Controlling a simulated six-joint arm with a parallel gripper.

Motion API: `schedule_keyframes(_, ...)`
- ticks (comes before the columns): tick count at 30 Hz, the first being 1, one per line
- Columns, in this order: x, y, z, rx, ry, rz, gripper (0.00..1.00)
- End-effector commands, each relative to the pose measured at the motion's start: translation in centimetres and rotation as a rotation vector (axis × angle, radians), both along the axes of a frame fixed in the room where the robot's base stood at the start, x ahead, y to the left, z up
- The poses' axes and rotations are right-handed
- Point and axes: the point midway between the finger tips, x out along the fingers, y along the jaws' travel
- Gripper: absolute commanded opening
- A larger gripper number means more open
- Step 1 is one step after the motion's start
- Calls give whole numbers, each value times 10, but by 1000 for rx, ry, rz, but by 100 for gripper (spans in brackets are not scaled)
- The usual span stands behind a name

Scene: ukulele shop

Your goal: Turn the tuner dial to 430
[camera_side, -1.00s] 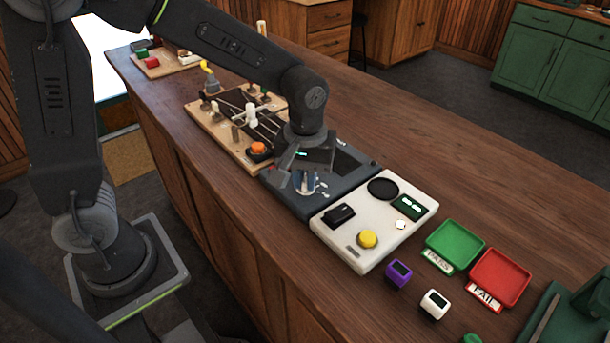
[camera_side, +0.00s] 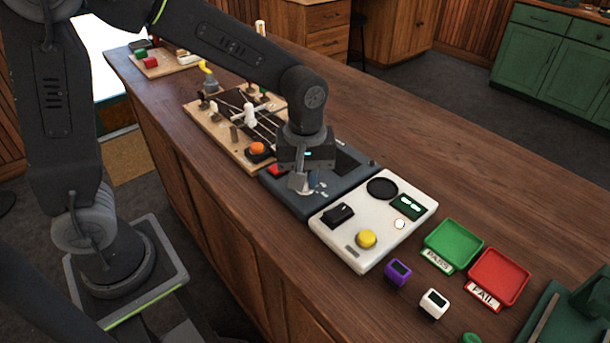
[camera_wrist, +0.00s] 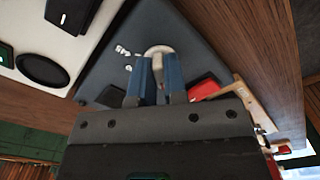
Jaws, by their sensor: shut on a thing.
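The tuner is a dark grey panel (camera_side: 312,208) on the wooden counter, also in the wrist view (camera_wrist: 205,65). Its pale dial (camera_wrist: 158,49) shows between and just beyond the blue fingers of my gripper (camera_wrist: 157,64). In the side view my gripper (camera_side: 299,184) points down over the panel and is shut on the dial (camera_side: 308,190), which it partly covers. Small white markings (camera_wrist: 122,50) lie beside the dial. The tuner's dark screen (camera_side: 347,163) is too small to read. A red part (camera_wrist: 203,90) sits on the panel near the fingers.
A white box (camera_side: 352,259) with a yellow button (camera_side: 366,238) adjoins the tuner. A wooden board (camera_side: 206,118) with strings and an orange button (camera_side: 257,148) lies on the other side. Green (camera_side: 453,240) and red (camera_side: 499,272) trays stand at right.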

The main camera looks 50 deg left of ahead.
Motion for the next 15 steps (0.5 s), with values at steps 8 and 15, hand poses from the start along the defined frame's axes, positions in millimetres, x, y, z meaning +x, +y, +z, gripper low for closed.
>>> schedule_keyframes(8,1,0,1,0,-2,-1,34)
schedule_keyframes(15,0,0,0,0,-1,-1,38)
